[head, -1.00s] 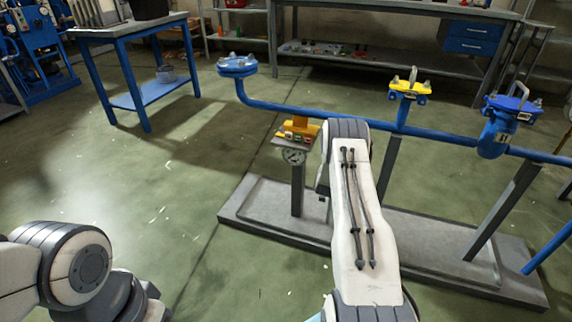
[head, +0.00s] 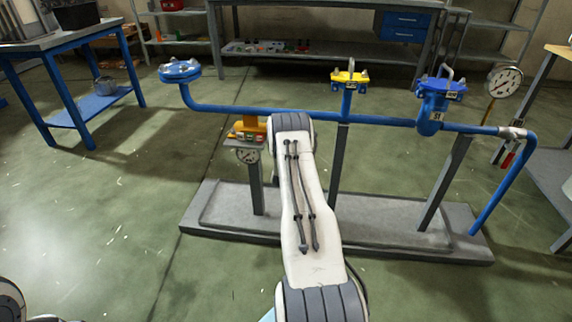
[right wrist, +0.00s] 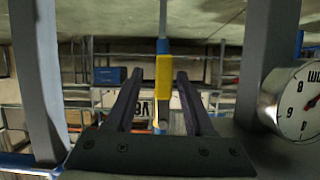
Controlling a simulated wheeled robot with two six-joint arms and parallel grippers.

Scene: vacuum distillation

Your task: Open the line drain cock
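In the right wrist view, a yellow lever (right wrist: 163,82) on a blue pipe end shows between the fingers of my right gripper (right wrist: 160,72). The fingers are apart, and I cannot tell whether they touch the lever. A white label with dark characters sits behind the fingers. In the head view my right arm reaches forward from the bottom centre and hides its gripper. A cock with a red handle (head: 507,160) hangs at the right end of the blue pipe (head: 390,121). I cannot tell which of these is the line drain cock. My left gripper is out of view.
Along the pipe are a blue flange (head: 180,70), a yellow valve (head: 349,79) and a blue valve (head: 438,90). A round gauge (head: 503,82) stands at the right; another gauge (right wrist: 305,100) is close beside my right gripper. Grey posts flank that gripper.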

